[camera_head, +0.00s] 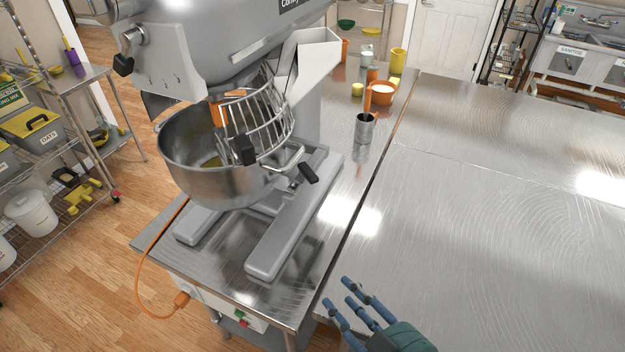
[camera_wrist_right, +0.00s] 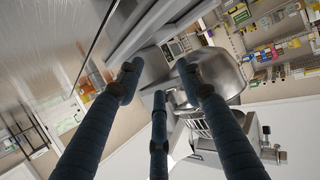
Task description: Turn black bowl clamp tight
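A large grey stand mixer holds a steel bowl (camera_head: 215,170) with a wire guard (camera_head: 258,120) over it. A black-ended lever (camera_head: 308,173) sticks out at the bowl's right side, which looks like the bowl clamp. Another black knob (camera_head: 243,150) sits at the front of the bowl rim. My right gripper (camera_head: 341,295) is low in the head view, in front and right of the mixer base, well apart from the lever. Its three blue fingers are spread and empty. In the right wrist view the bowl (camera_wrist_right: 215,70) shows beyond the fingers (camera_wrist_right: 158,80). My left gripper is out of view.
The mixer's long base foot (camera_head: 295,220) rests on a steel table. A wide, clear steel table (camera_head: 480,220) lies to the right. A metal cup (camera_head: 364,127) and orange containers (camera_head: 381,92) stand behind. An orange cable (camera_head: 140,275) hangs at the front left.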

